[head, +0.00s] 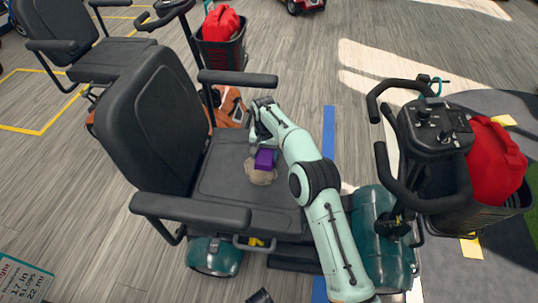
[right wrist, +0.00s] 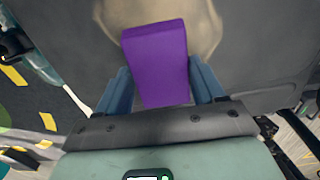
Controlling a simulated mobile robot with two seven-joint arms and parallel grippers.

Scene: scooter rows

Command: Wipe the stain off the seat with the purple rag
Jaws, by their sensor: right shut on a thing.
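The purple rag (head: 265,159) is a folded block held in my right gripper (head: 264,152), just over the dark grey seat (head: 226,175) of the teal scooter. In the right wrist view the rag (right wrist: 156,62) sits between the two blue fingers of the gripper (right wrist: 160,85), which are shut on it. A beige stain (head: 260,176) lies on the seat beside and partly under the rag. The stain (right wrist: 207,30) also shows around the rag's far end in the right wrist view. I cannot tell whether the rag touches the seat. My left gripper does not show clearly.
The seat has a tall backrest (head: 148,120) on the left and armrests at the far (head: 238,78) and near (head: 190,209) sides. The handlebar console (head: 436,122) and a basket with a red bag (head: 496,160) stand at the right. Another scooter's seat (head: 108,59) is behind.

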